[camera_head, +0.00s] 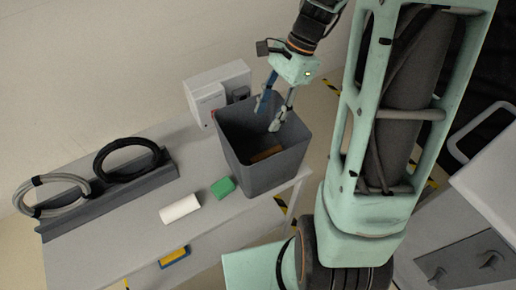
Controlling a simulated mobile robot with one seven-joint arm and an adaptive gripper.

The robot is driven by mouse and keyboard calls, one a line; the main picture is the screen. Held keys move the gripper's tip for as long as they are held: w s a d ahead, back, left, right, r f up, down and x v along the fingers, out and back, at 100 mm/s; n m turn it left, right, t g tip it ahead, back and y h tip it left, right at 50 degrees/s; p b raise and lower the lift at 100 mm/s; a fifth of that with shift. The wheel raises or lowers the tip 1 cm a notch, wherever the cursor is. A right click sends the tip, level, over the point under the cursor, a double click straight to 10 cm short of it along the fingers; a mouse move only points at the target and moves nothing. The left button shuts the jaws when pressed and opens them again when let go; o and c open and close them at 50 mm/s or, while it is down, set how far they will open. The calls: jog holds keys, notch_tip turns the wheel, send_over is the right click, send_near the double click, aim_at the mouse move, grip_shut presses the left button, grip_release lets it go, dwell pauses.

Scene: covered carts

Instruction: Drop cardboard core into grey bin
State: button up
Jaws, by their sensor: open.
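The grey bin (262,178) stands upright at the right end of the table. A brown piece that looks like the cardboard core (266,153) lies inside it, low down, partly hidden by the front wall. My gripper (268,118) is over the bin's mouth, pointing down, with its fingers apart and nothing between them. The brown piece is below the fingertips and apart from them.
A white roll (180,208) and a green block (223,187) lie on the table (130,225) left of the bin. Coiled cables (52,195) sit in a dark rack (110,200). A white box (215,90) stands behind the bin.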

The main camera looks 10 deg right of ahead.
jog(key=v, duration=1.2)
jog(key=shift+a, duration=0.1)
